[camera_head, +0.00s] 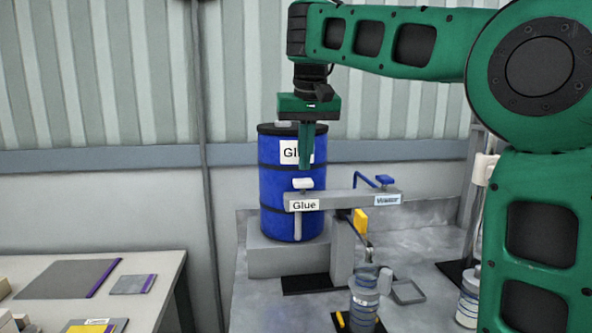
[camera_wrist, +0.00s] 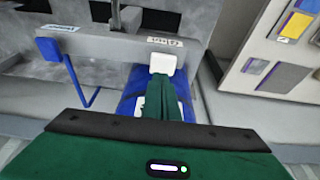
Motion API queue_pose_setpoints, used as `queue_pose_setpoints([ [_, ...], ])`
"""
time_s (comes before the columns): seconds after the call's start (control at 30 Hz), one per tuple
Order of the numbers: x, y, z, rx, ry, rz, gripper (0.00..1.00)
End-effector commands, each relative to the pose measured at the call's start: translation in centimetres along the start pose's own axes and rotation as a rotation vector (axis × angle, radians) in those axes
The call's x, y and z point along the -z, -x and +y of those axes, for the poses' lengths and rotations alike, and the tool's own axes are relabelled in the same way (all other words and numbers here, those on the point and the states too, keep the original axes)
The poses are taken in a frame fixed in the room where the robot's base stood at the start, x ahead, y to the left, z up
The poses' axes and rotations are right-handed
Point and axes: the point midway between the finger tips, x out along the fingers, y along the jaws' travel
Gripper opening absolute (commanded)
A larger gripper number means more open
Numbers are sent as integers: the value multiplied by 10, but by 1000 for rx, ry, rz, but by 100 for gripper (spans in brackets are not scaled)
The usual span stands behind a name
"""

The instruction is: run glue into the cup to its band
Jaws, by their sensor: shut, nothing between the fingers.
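The blue glue drum (camera_head: 280,190) stands on a grey block behind a grey bar (camera_head: 345,200). The bar carries a "Glue" label (camera_head: 304,205) on the left and a "Water" label (camera_head: 387,200) on the right. A white tap handle (camera_head: 303,184) sits above the glue label. My gripper (camera_head: 307,172) is shut and empty, pointing down just above this handle. In the wrist view the fingers (camera_wrist: 161,88) end at or very near the white handle (camera_wrist: 162,62); contact is unclear. A clear cup with blue bands (camera_head: 364,300) stands on a dark mat in front; its contents are unclear.
A blue water lever (camera_head: 384,180) rises at the bar's right. A yellow tag (camera_head: 361,222) hangs below it. A small grey tray (camera_head: 407,291) lies right of the cup. A banded white jar (camera_head: 468,300) stands farther right. A side table (camera_head: 150,262) with flat pieces is at left.

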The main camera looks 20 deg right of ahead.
Motion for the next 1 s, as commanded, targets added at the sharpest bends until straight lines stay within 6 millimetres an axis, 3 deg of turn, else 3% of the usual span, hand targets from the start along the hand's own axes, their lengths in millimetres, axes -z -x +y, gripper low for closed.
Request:
queue_pose_setpoints([
  [0.23,-6,-18,0,-1,0,-2,0],
  [0.73,-8,-23,-2,1,1,0,0],
  [1.0,-13,-40,-2,1,1,-2,0],
])
